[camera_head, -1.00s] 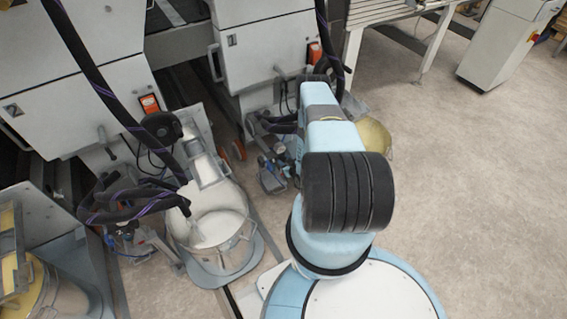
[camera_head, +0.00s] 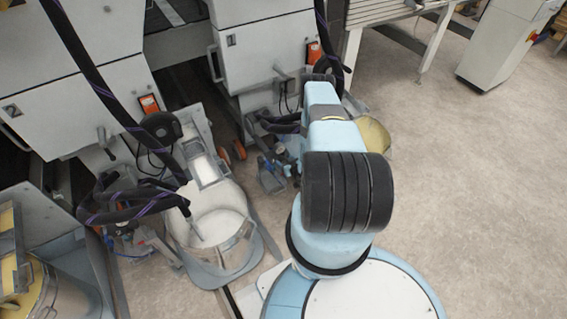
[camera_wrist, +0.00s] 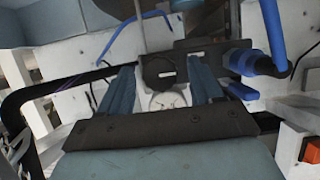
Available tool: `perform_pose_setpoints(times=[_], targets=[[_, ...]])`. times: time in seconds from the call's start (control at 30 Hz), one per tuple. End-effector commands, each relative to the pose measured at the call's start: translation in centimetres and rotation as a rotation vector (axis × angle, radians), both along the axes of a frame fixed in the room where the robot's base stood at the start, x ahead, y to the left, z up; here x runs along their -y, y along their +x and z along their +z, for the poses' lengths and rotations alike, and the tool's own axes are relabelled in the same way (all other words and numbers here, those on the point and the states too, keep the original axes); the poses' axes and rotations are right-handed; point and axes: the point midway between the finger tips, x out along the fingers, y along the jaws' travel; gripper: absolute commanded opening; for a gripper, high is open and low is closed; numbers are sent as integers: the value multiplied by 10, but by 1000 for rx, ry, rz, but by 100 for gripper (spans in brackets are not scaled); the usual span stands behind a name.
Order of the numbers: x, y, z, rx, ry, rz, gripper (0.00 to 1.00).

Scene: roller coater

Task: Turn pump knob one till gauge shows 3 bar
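In the wrist view, my gripper (camera_wrist: 161,66) has its two blue-grey fingers well apart. A black round knob (camera_wrist: 160,72) shows between the fingertips; I cannot tell whether they touch it. A small round gauge (camera_wrist: 167,100) with a pale face sits just below the knob, between the fingers. Its needle and numbers are too small to read. In the head view, my arm hides the gripper, the knob and the gauge.
A blue hose fitting (camera_wrist: 262,64) is close to the right finger. A black curved bar (camera_wrist: 45,92) is at the left. In the head view, a pot with white contents (camera_head: 243,252) stands left of my arm. Open floor (camera_head: 470,200) lies to the right.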

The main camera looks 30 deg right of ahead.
Motion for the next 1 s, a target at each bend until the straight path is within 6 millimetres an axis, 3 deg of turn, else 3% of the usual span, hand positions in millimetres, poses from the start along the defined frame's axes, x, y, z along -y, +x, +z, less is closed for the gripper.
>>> perform_pose_setpoints(times=[0.37,1.0], targets=[[0,-9,3,-1,0,0,65],[4,-112,45,-2,0,-1,65]])
